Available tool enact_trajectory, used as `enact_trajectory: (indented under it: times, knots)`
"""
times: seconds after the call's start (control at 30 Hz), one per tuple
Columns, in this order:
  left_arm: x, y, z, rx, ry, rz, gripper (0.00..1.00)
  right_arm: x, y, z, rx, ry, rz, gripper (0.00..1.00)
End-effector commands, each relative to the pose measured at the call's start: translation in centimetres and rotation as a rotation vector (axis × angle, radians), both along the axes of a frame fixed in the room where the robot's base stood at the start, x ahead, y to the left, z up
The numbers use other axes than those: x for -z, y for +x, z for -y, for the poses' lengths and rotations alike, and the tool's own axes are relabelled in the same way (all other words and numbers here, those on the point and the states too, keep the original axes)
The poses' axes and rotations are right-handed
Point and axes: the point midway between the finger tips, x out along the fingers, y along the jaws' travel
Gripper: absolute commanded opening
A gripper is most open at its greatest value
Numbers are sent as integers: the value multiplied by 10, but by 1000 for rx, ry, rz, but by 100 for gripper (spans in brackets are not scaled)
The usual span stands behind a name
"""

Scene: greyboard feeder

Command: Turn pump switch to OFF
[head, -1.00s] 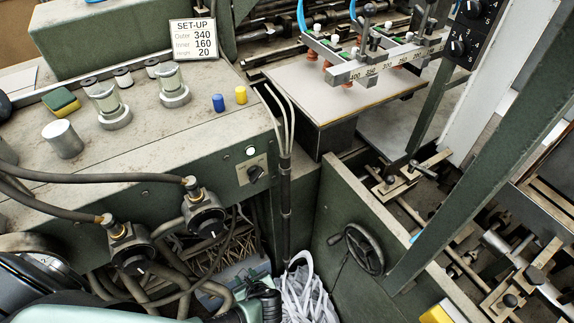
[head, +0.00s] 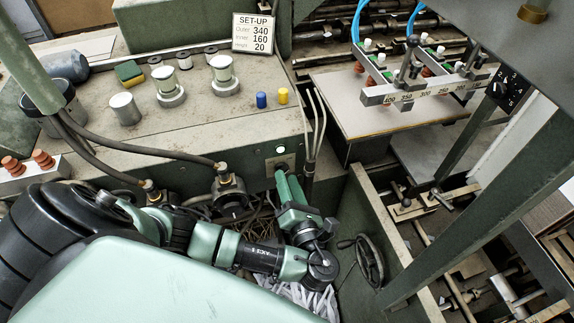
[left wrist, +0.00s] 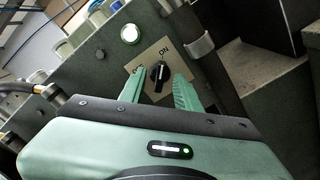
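The pump switch is a black rotary knob (left wrist: 158,76) on a beige plate (left wrist: 147,66) on the machine's green front panel. The knob stands roughly in line with the ON label above it; no OFF label is readable. My left gripper (left wrist: 160,78) is open, with one green finger on each side of the knob; I cannot tell whether they touch it. In the head view my left gripper (head: 284,176) reaches up to the switch plate (head: 285,163) and hides the knob. A lit round lamp (left wrist: 130,34) sits beside the plate. My right gripper is not in view.
Hoses and valve fittings (head: 229,188) hang left of the switch. Upright grey pipes (head: 316,125) run close on its right. A handwheel (head: 369,260) is lower right.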

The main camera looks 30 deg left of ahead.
Motion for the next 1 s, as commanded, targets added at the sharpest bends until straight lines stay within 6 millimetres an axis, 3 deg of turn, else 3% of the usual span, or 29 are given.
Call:
enact_trajectory:
  times: [0.17,0.43,0.53,0.57,1.0]
  knots:
    - [-1,9,-11,-1,-1,1,33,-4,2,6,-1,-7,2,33]
    - [0,10,-12,-1,-2,-1,33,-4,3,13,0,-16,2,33]
    - [0,10,-12,-1,-2,-1,5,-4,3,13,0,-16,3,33]
    - [0,10,-12,-1,-2,-1,0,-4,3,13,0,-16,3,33]
    - [0,9,-11,-1,-36,37,0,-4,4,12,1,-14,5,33]
